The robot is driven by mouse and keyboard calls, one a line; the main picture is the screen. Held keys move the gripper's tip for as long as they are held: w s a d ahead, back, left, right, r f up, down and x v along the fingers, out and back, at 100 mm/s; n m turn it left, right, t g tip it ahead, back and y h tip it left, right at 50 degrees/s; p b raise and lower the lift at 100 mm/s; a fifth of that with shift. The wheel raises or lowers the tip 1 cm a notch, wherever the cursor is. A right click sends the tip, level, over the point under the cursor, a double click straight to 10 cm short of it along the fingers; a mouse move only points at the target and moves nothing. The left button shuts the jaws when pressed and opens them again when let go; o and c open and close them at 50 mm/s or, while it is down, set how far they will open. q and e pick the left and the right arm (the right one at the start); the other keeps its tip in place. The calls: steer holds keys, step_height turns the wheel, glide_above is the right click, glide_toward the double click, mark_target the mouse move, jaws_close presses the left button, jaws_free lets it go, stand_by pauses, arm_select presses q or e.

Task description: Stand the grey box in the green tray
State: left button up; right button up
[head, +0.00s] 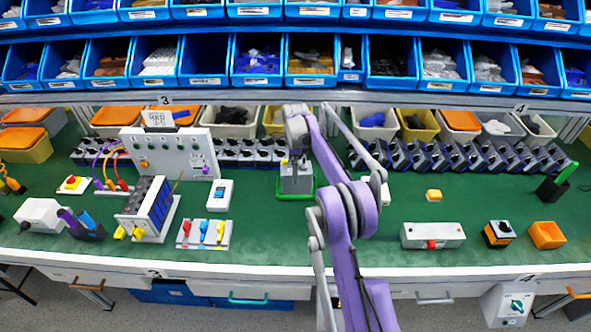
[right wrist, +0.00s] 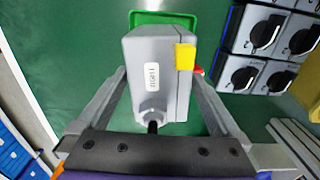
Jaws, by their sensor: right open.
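The grey box (head: 296,184) stands upright at the green tray (head: 314,191) in the middle of the bench, and its base appears to be inside the rim. In the right wrist view the box (right wrist: 150,50) has a white label, a yellow patch and a black cable stub. The green tray (right wrist: 190,17) shows beyond it. My right gripper (head: 296,158) is above the box, pointing down. Its open fingers (right wrist: 158,78) are on either side of the box; I cannot tell whether they touch it. My left gripper is not in view.
Rows of black-knob rotary switches (head: 450,158) stand behind on both sides. A grey panel (head: 170,150) and a white switch box (head: 220,195) are to the left. A grey box with a red button (head: 433,236) is to the right. Green bench is clear in front of the tray.

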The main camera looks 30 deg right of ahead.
step_height(320, 180, up, 12)
steer(key=p, duration=0.1)
steer(key=s+a+r+n+t, duration=0.2)
steer(key=s+a+r+n, duration=0.4)
steer(key=s+a+n, duration=0.15)
steer(key=s+a+f+n+t, duration=0.1)
steer(key=s+a+n, duration=0.4)
steer(key=s, duration=0.4)
steer(key=s+a+f+n+t, duration=0.1)
steer(key=s+a+n, duration=0.5)
steer(key=s, duration=0.4)
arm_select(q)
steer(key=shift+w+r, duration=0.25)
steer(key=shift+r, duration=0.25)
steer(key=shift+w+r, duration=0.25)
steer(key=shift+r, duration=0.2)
arm_select(e)
steer(key=s+a+f+n+t, duration=0.1)
steer(key=s+a+f+n, duration=0.1)
steer(key=s+f+n, duration=0.3)
steer(key=s+f, duration=0.2)
steer(key=s, duration=0.2)
steer(key=shift+s+a+n+t, duration=0.2)
steer(key=shift+s+n+t, duration=0.1)
steer(key=shift+n+t, duration=0.1)
